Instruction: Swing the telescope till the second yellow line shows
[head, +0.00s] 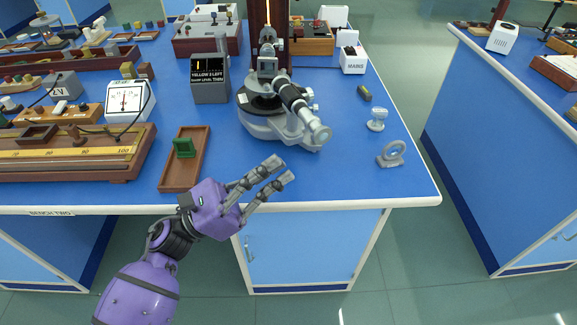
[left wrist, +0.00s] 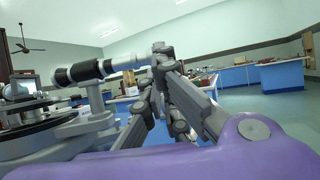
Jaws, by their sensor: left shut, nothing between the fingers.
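The spectrometer (head: 262,126) stands on the blue bench, with a grey base and a dark round table. Its telescope (head: 297,106), a black and grey tube, points toward the front right, its light grey eyepiece end nearest me. In the left wrist view the telescope (left wrist: 85,71) runs across the left and its end passes behind the fingertips. A small dark screen (head: 209,72) shows a yellow line and text beginning "YELLOW 2 LEFT". My left gripper (head: 282,170) is shut and empty in front of the telescope's end; the wrist view does not settle whether they touch. My right gripper is out of view.
A brown tray (head: 185,170) with a green block lies left of my gripper. A ring on a stand (head: 391,154) and a small white stand (head: 377,120) are to the right. A white box (head: 353,60) stands behind. The bench's front right is mostly clear.

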